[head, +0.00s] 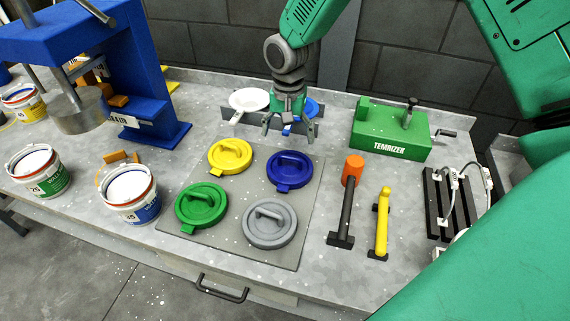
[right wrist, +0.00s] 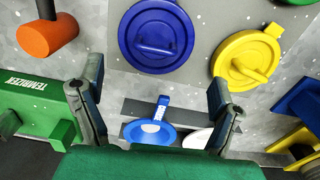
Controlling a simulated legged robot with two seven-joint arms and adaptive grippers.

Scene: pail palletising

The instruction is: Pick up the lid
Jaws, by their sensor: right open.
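Lids with raised handles lie on a grey mat (head: 236,237): a yellow lid (head: 230,157) back left, a blue lid (head: 289,167) back right, a green lid (head: 196,213) front left and a grey lid (head: 264,236) front right. My right gripper (head: 289,133) is open and empty, pointing down just behind the mat, beyond the blue lid and apart from it. In the right wrist view the blue lid (right wrist: 150,58) and yellow lid (right wrist: 232,72) lie past the open fingers (right wrist: 155,88). My left gripper is not in view.
A green TEMRIZER box (head: 385,132), an orange mallet (head: 353,170) and a yellow hammer (head: 382,210) are right. Open pails (head: 131,205) and a blue press (head: 142,75) stand left.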

